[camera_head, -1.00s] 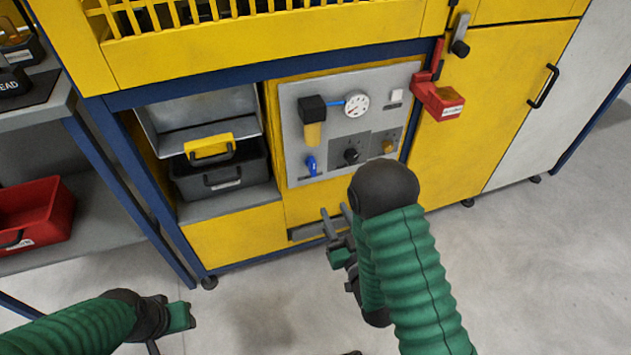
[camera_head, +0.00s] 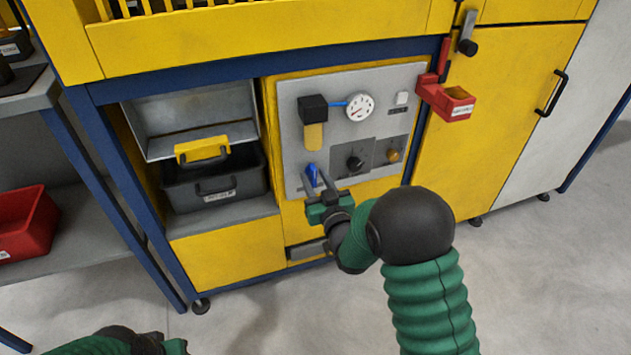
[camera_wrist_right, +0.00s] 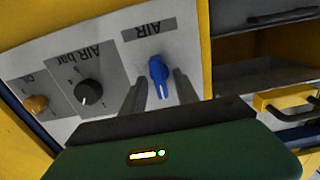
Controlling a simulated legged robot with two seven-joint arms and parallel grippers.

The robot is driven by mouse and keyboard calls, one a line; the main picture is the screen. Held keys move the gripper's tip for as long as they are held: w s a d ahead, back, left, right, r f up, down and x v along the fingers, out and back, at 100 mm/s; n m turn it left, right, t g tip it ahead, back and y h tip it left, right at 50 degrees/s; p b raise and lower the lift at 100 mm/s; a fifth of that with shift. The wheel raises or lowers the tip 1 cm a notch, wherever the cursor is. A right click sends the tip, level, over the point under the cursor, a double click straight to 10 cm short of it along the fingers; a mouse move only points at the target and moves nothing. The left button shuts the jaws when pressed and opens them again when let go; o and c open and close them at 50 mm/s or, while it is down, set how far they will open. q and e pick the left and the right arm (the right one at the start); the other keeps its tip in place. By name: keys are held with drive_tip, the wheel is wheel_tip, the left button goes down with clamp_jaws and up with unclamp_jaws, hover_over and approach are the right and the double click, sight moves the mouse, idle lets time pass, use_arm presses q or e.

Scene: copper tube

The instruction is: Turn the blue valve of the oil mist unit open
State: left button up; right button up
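The blue valve (camera_head: 312,174) is a small blue handle at the lower left of the grey panel of the oil mist unit (camera_head: 350,80). In the right wrist view the blue valve (camera_wrist_right: 158,77) sits below an "AIR" label, between the two fingers. My right gripper (camera_head: 316,182) is open, its fingertips on either side of the handle. I cannot tell whether either finger touches it. It also shows in the right wrist view (camera_wrist_right: 158,92). My left gripper (camera_head: 170,345) is at the bottom left edge, mostly cut off.
A black knob (camera_head: 355,162) and a brass knob (camera_head: 393,155) sit right of the valve. A gauge (camera_head: 359,107) and a black-topped filter (camera_head: 313,112) are above. A dark crate (camera_head: 180,195) stands in the left bay. A red holder (camera_head: 447,100) juts out at right.

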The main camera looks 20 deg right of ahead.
drive_tip(key=shift+c, duration=0.2)
clamp_jaws()
drive_tip(key=shift+n, duration=0.3)
drive_tip(key=n+p, duration=0.1)
drive_tip(key=n, duration=0.3)
drive_tip(key=shift+a+n, duration=0.15)
drive_tip(key=shift+n, duration=0.15)
drive_tip(key=n+p, duration=0.1)
drive_tip(key=n, duration=0.3)
drive_tip(key=shift+a+n, duration=0.1)
drive_tip(key=shift+n, duration=0.2)
drive_tip(key=n, duration=0.1)
drive_tip(key=n+p, duration=0.1)
drive_tip(key=n, duration=0.1)
drive_tip(key=n+p, duration=0.1)
drive_tip(key=n, duration=0.1)
drive_tip(key=shift+s+a+f, duration=0.1)
drive_tip(key=shift+a+f, duration=0.05)
drive_tip(key=shift+f, duration=0.1)
drive_tip(key=shift+f+n+p, duration=0.15)
drive_tip(key=shift+n+p, duration=0.55)
drive_tip(key=shift+n, duration=0.9)
drive_tip(key=shift+f, duration=0.1)
